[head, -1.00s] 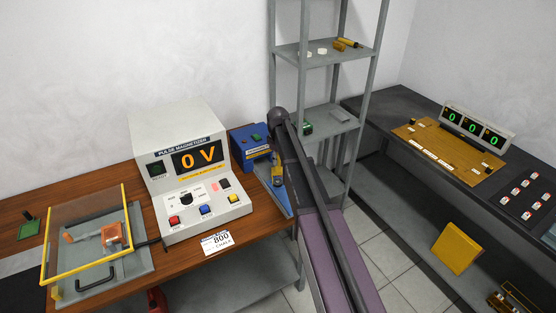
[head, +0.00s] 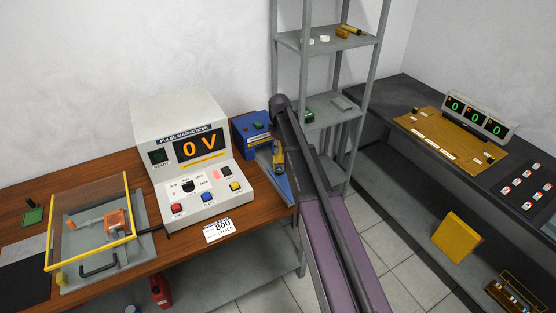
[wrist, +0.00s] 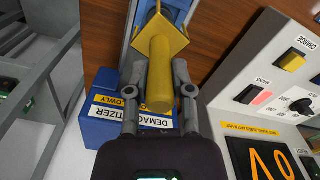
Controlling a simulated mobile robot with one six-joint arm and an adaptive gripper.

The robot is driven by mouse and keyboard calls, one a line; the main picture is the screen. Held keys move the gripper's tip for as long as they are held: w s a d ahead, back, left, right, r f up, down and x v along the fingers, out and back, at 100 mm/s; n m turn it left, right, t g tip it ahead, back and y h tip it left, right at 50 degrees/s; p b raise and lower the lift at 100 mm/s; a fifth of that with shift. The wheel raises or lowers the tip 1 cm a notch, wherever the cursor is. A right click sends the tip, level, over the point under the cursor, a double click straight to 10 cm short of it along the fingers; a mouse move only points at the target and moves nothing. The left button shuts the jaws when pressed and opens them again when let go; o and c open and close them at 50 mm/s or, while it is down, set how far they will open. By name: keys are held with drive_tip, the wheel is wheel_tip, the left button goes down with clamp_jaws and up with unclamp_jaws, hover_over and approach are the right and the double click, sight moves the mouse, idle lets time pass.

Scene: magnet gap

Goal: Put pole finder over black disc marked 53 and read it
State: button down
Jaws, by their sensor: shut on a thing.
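My gripper (wrist: 160,75) is shut on a yellow cylindrical handle (wrist: 161,62) with a square yellow plate at its far end. The handle stands over the blue track of the demagnetizer (wrist: 100,128). In the head view the yellow piece (head: 279,158) shows beside the blue demagnetizer box (head: 251,127), with my arm partly covering the area. I cannot tell whether a disc is under the yellow plate. No black disc marked 53 can be made out. A yellow cylindrical tool (head: 350,30) lies on the upper shelf; I cannot tell whether it is the pole finder.
The pulse magnetizer (head: 184,135) reads 0 V, left of the demagnetizer. A yellow-framed clear cover (head: 133,210) is over a fixture at the left. White discs (head: 325,38) lie on the grey shelf. The right bench holds a wooden board (head: 440,140) with green zero readouts (head: 472,116).

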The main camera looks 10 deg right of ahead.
drive_tip(key=shift+r+p, duration=2.9)
drive_tip(key=shift+r, duration=0.05)
